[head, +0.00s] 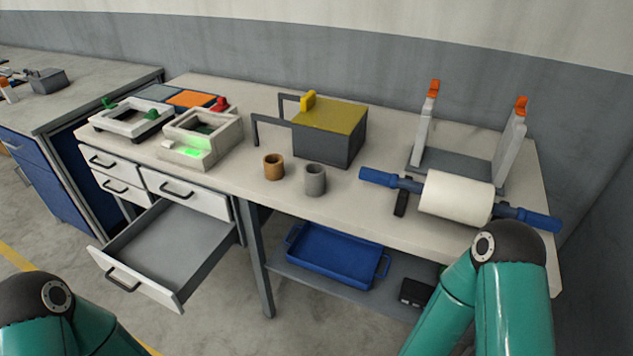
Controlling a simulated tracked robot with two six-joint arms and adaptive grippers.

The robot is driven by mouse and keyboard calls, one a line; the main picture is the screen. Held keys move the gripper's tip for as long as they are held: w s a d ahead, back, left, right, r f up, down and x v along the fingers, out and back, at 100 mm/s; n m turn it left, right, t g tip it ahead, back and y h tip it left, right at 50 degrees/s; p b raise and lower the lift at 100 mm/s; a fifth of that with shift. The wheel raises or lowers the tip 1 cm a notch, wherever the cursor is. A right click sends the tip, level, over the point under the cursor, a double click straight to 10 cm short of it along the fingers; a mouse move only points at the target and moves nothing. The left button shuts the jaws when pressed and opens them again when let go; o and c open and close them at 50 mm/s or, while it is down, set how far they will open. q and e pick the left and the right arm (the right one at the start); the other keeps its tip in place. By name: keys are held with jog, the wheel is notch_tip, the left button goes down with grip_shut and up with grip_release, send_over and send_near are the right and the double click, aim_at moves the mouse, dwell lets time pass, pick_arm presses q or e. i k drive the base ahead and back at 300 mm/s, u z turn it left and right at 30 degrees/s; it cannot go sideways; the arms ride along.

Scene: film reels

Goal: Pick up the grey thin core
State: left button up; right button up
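A grey hollow core (315,180) stands upright on the bench near its front edge, in the middle of the head view. A brown core (274,167) of similar shape stands just to its left, a small gap apart. Neither core is held. Parts of my two teal arms show at the bottom left and bottom right. Both of my grippers are out of the picture, so their state does not show.
A grey box with a yellow lid (336,115) stands behind the cores. A white roll on a blue-handled bar (457,196) lies right, before an upright stand (459,165). An open drawer (173,243) juts out at left. A blue tray (335,257) sits on the lower shelf.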

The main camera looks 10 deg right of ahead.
aim_at(315, 180)
jog(key=z, duration=0.05)
jog(key=i, duration=0.9)
jog(key=u, duration=0.1)
